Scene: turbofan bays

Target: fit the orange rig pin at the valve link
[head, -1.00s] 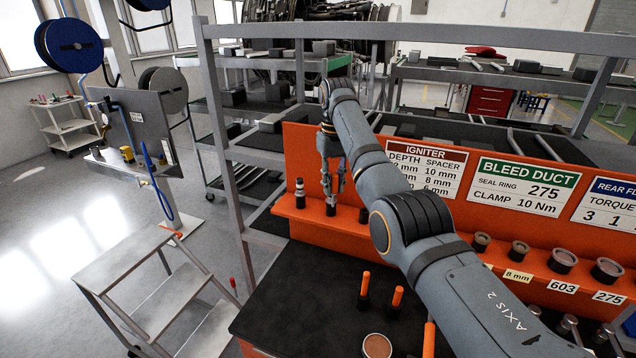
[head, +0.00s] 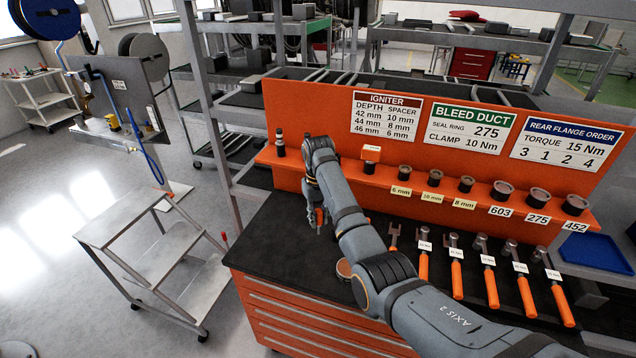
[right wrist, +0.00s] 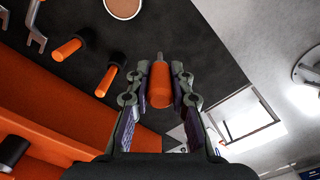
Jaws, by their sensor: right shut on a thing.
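My right gripper (head: 317,217) hangs low over the left end of the dark bench top in the head view. In the right wrist view the right gripper (right wrist: 160,88) is shut on the orange rig pin (right wrist: 159,90), whose grey tip points away from the palm. A bit of orange shows at the fingers in the head view. Two more orange handles with dark ends, one (right wrist: 66,49) and another (right wrist: 106,81), stand apart from the fingers in the wrist view; my arm hides them in the head view. I cannot make out the valve link. My left gripper is out of view.
An orange ledge (head: 340,170) with labelled rings and sockets runs behind the bench. Torque wrenches (head: 457,268) lie right of my arm. A round copper-coloured disc (head: 344,268) is beside it.

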